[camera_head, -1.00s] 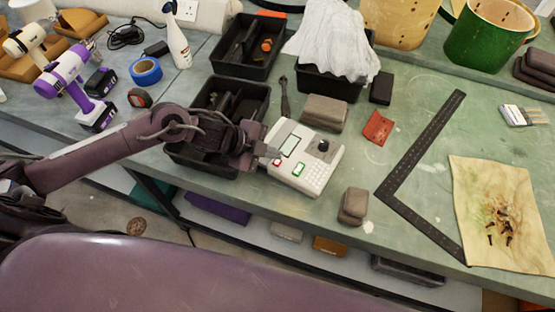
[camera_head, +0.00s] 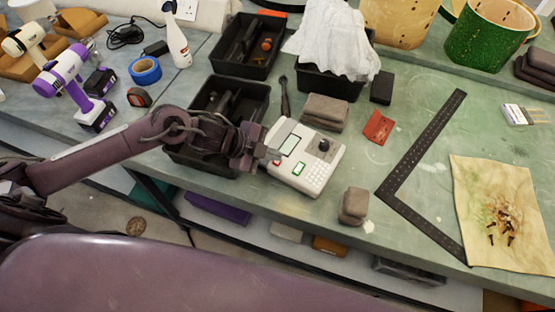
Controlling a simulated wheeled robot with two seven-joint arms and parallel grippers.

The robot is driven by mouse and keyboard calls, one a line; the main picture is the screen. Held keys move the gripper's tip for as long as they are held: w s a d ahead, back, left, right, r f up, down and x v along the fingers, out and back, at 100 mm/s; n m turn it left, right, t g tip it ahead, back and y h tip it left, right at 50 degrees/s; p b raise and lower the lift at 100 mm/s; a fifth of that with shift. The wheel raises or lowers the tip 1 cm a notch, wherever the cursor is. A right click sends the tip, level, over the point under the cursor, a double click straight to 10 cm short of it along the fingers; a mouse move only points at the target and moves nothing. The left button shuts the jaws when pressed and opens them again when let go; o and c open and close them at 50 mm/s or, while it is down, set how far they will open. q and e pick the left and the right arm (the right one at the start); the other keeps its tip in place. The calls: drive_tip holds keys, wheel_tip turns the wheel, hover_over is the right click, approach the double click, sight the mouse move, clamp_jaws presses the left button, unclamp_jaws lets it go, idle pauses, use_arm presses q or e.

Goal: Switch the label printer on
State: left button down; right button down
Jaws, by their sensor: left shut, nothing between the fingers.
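The label printer (camera_head: 318,173) is a white box with a keypad, a pale green display, a black knob, a red button (camera_head: 277,162) and a green button (camera_head: 299,168). It lies on the green bench top. My left gripper (camera_head: 272,154) is shut and empty at the printer's left edge, by the red button and the display. I cannot tell whether its fingertips touch the printer. The display looks blank. My right gripper is not in view.
Black bins (camera_head: 229,95) stand behind and left of the printer. Grey-brown blocks (camera_head: 325,112) lie behind it, and a smaller stack (camera_head: 354,205) lies to its front right. A black steel square (camera_head: 418,150) and a red sanding pad (camera_head: 378,128) lie to the right.

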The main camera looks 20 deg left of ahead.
sight(273, 162)
use_arm(q)
drive_tip(key=shift+f, duration=0.4)
idle(0.5)
drive_tip(key=shift+r+p, duration=0.65)
drive_tip(key=shift+r, duration=0.25)
drive_tip(key=shift+r, duration=0.1)
wheel_tip(273, 162, up, 6)
drive_tip(key=p, duration=0.5)
idle(0.3)
